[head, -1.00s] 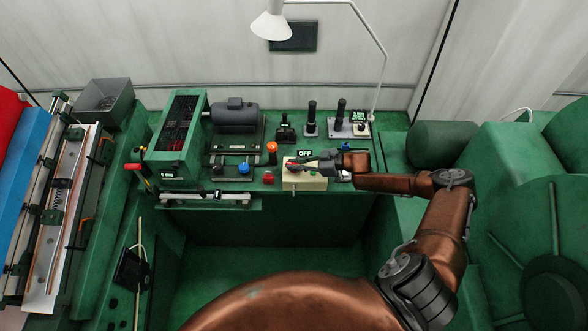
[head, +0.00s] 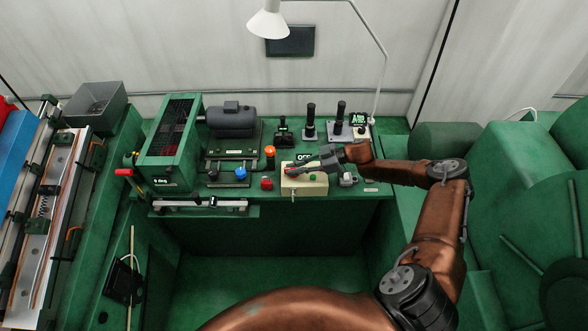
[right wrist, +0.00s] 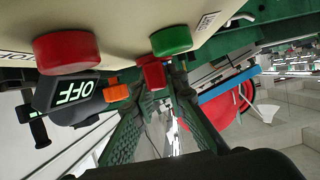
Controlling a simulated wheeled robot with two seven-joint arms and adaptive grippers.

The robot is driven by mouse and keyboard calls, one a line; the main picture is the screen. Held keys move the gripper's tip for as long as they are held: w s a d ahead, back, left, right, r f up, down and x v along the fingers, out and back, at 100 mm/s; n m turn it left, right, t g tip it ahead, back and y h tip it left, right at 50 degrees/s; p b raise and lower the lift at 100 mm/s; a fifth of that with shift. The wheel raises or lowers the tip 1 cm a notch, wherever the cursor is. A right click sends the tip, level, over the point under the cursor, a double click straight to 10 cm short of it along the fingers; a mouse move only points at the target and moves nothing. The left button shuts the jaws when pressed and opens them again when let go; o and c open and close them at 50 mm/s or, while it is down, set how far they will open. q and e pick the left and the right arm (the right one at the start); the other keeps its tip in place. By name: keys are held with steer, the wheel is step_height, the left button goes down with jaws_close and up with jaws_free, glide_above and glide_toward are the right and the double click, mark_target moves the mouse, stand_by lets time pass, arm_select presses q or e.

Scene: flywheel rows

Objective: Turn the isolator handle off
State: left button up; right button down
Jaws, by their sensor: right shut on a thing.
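The cream control box (head: 318,188) stands on the front edge of the green bench, with a sign reading OFF (head: 304,156) just behind it, partly covered. My right gripper (head: 292,171) reaches in from the right, low over the box. In the right wrist view its fingers (right wrist: 160,92) close on a small red block (right wrist: 152,72), which looks like the isolator handle; the grip is partly hidden. The wrist view also shows the box's red button (right wrist: 66,52), green button (right wrist: 171,40) and the lit OFF sign (right wrist: 76,92). My left gripper is out of view.
An orange mushroom-shaped knob (head: 270,151), a blue knob (head: 240,173) and a red block (head: 266,184) stand left of the box. Black upright levers (head: 310,122) and a grey motor (head: 232,121) are behind. A white lamp (head: 268,22) hangs above.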

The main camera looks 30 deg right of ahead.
steer(key=c, duration=1.9)
jaws_free()
steer(key=shift+c, duration=0.2)
steer(key=v, duration=1.2)
steer(key=shift+w+d, duration=0.1)
